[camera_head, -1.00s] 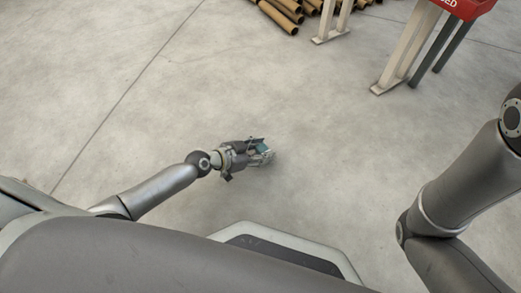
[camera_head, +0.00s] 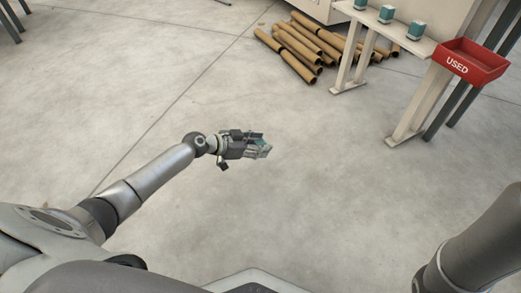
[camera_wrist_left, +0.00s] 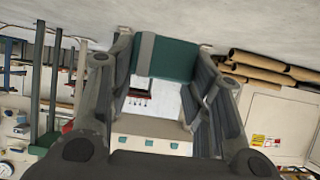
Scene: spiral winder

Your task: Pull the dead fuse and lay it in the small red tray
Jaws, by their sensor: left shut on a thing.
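My left gripper (camera_head: 262,149) is shut on a fuse (camera_head: 258,142), a teal and grey block, and holds it in the air over bare floor. In the left wrist view the fuse (camera_wrist_left: 166,60) sits between the fingers, partly hidden by them. The small red tray (camera_head: 457,66), marked USED, is at the upper right of the head view, at the end of a pale bench. The gripper is well apart from it, to its lower left. The part of the tray's inside that shows looks empty. My right gripper is out of the head view.
Brown cardboard tubes (camera_head: 300,45) lie piled on the floor left of the bench. The floor between is clear.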

